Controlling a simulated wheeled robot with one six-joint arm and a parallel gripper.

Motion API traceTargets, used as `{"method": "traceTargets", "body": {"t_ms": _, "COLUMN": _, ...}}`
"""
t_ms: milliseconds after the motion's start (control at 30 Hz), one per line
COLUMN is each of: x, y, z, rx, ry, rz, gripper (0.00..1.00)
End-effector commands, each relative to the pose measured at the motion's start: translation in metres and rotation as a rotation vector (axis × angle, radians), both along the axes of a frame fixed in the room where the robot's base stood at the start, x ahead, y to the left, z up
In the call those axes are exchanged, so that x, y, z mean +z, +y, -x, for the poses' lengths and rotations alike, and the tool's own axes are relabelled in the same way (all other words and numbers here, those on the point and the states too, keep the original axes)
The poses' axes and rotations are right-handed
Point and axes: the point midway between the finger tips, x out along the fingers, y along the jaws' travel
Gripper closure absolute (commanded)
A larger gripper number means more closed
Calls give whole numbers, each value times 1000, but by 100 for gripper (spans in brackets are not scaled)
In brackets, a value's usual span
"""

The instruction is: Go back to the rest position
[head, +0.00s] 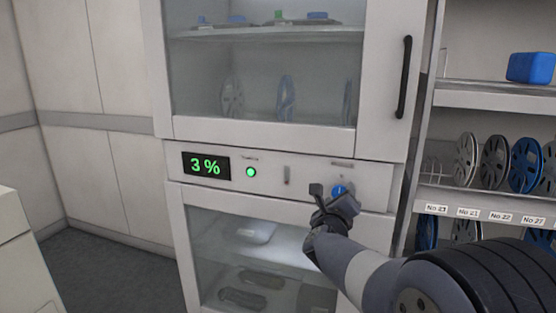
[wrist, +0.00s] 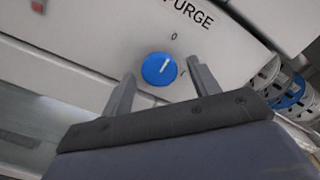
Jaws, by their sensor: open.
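My gripper (head: 328,192) is raised in front of the control panel of a glass-doored cabinet (head: 270,132). In the wrist view its two fingers (wrist: 160,88) are apart, with nothing held between them. A round blue knob (wrist: 159,69) labelled PURGE shows just beyond and between the fingertips. Its white mark points up and right, between the 0 and the other mark. I cannot tell whether the fingers touch the knob. In the head view the knob (head: 339,189) is partly hidden by my gripper.
The panel has a display (head: 206,166) reading 3 % and a lit green lamp (head: 250,172). The upper door has a black handle (head: 403,77). A shelf rack (head: 495,98) with reels and a blue box (head: 531,67) stands close on the right. Floor (head: 100,272) shows at the left.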

Motion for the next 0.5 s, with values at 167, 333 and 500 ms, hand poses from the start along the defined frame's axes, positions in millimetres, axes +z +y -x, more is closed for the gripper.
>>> {"method": "traceTargets", "body": {"t_ms": 167, "x": 0, "y": 0, "z": 0, "rx": 1, "ry": -42, "rz": -131, "gripper": 42}}
{"method": "traceTargets", "body": {"t_ms": 333, "x": 0, "y": 1, "z": 0, "rx": 1, "ry": -81, "rz": -251, "gripper": 42}}
{"method": "traceTargets", "body": {"t_ms": 500, "x": 1, "y": 1, "z": 0, "rx": 0, "ry": -118, "rz": -368, "gripper": 42}}
